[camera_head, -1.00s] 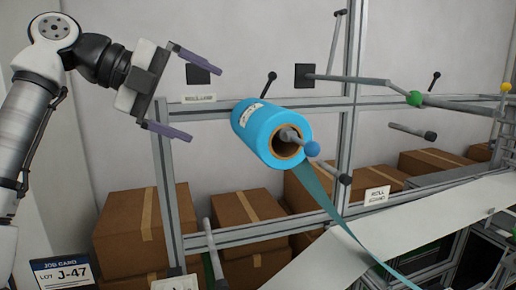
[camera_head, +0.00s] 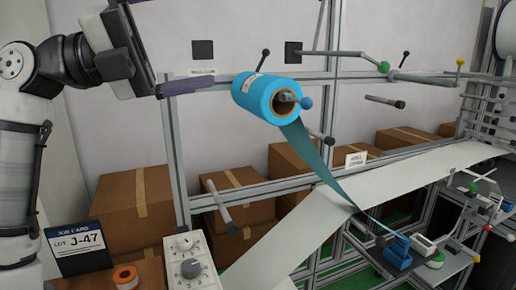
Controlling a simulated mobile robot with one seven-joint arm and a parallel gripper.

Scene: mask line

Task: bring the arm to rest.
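My gripper (camera_head: 178,45) is at the upper left of the head view, raised and pointing right. One purple-grey finger shows below; the other is mostly cut off by the top edge. The fingers are wide apart with nothing between them. My white and black arm rises along the left edge. A blue roll (camera_head: 262,97) sits on a spindle right of the gripper, apart from it in the picture. A teal web (camera_head: 318,160) runs from the roll down to the right.
A metal frame (camera_head: 335,120) with rods stands in front of cardboard boxes (camera_head: 135,205). A white sloping sheet (camera_head: 290,230) crosses the middle.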

